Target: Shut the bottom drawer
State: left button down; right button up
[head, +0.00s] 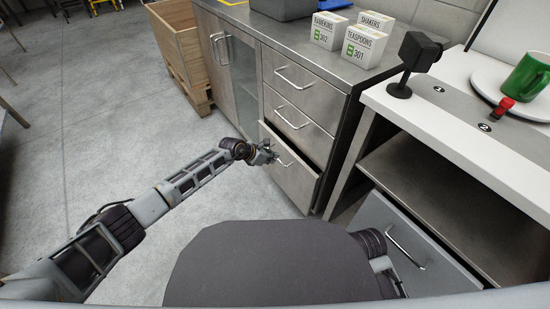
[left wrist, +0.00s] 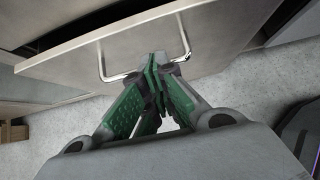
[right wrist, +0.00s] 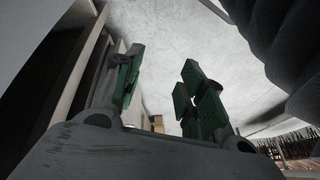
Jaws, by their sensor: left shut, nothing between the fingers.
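The bottom drawer (head: 299,189) of the steel cabinet (head: 243,90) stands partly open, its front jutting out past the drawers above it. Its front (left wrist: 125,45) and bar handle (left wrist: 186,42) fill the upper part of the left wrist view. My left gripper (head: 272,155) is at this drawer front, beside the handle. In the left wrist view its green fingertips (left wrist: 158,58) are together and empty, within the span of the handle; whether they touch the front I cannot tell. My right gripper (right wrist: 162,72) is open and empty in the right wrist view, away from the drawer.
Two closed drawers (head: 306,100) sit above it. Boxes (head: 362,46) stand on the cabinet top. A white counter (head: 450,110) with a black device (head: 413,60) and green mug (head: 526,76) is at right.

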pick_arm(q)
jog(key=p+v, duration=0.3)
jog(key=v, duration=0.5)
jog(key=shift+a+r, duration=0.2)
jog(key=shift+a, duration=0.05)
pick_arm(e)
jog(key=shift+s+d+r+g+h, duration=0.1)
jog(key=shift+d+r+g+h, duration=0.15)
jog(key=shift+d+r, duration=0.3)
jog(key=shift+s+d+r+g+h, duration=0.1)
jog(key=shift+d+r+g+h, duration=0.2)
jog(key=shift+r, duration=0.3)
pick_arm(q)
jog(key=shift+s, duration=0.15)
pick_arm(e)
jog(key=shift+w, duration=0.1)
jog(key=shift+c, duration=0.5)
